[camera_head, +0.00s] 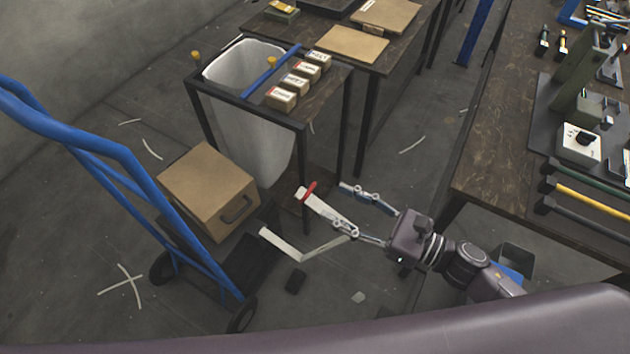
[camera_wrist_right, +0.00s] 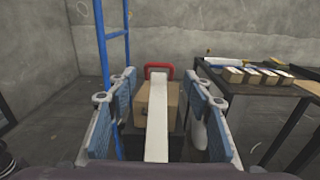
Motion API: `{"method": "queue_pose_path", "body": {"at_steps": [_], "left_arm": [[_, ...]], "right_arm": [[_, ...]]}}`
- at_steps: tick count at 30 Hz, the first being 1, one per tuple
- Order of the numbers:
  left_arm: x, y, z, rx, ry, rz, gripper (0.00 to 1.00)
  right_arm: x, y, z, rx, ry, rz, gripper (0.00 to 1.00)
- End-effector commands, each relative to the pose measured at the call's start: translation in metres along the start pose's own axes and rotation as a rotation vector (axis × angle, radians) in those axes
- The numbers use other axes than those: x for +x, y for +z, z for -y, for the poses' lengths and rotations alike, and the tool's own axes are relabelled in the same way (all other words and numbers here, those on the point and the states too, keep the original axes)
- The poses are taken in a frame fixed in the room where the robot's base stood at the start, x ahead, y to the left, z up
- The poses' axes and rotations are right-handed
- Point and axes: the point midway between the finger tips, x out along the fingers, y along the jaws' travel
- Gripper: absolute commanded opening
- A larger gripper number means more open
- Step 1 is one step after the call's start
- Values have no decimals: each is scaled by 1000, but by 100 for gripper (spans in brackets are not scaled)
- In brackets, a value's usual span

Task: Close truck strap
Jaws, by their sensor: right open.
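The blue hand truck (camera_head: 120,160) stands at the left with a brown cardboard box (camera_head: 205,185) on its base plate. The white strap (camera_head: 320,207) has a red loop (camera_head: 308,190) at its upper end and a lower bent stretch near the truck base. My right gripper (camera_head: 340,207) is open beside the strap, to the right of the box. In the right wrist view the strap (camera_wrist_right: 157,120) runs between the spread fingers without being clamped, with the red loop (camera_wrist_right: 158,70) beyond and the box (camera_wrist_right: 172,105) behind it. My left gripper is not in view.
A dark table frame with a white bin liner (camera_head: 245,75) and several small boxes (camera_head: 298,80) stands behind the box. A workbench (camera_head: 520,150) with tools fills the right side. Small dark and light pieces lie on the floor, which is otherwise clear around the truck.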

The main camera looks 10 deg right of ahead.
Motion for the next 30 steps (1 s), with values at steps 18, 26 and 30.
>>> {"method": "queue_pose_path", "body": {"at_steps": [18, 26, 30], "left_arm": [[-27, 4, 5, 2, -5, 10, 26], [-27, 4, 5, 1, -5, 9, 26], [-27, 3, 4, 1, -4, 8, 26]], "right_arm": [[74, 2, 0, -2, 1, 2, 46], [77, 0, -1, -2, 1, 0, 46], [76, 0, -1, -1, 1, 1, 35]]}}
